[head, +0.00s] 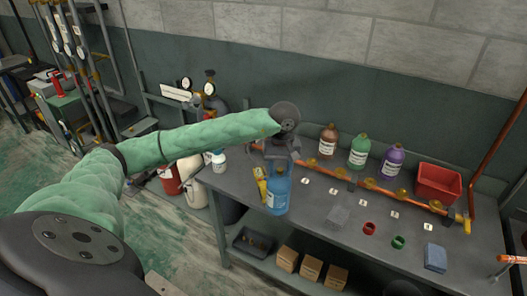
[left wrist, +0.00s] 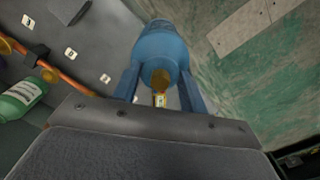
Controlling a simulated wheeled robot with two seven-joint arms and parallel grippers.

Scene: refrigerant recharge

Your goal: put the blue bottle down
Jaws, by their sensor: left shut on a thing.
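The blue bottle (head: 278,196) is upright, with a white label, near the front left edge of the grey workbench (head: 318,222). My left gripper (head: 287,160) is shut on the bottle's upper part from above. In the left wrist view the blue bottle (left wrist: 162,48) sits between the two blue fingers of my left gripper (left wrist: 160,88), its orange-brown cap towards the camera. I cannot tell whether the bottle's base touches the bench. My right gripper is not in view.
Brown (head: 328,141), green (head: 358,152) and purple (head: 392,161) bottles stand at the back, behind a copper pipe (head: 371,184). A yellow tool (head: 260,184) lies just left of the blue bottle. A red bin (head: 438,182) stands at the right.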

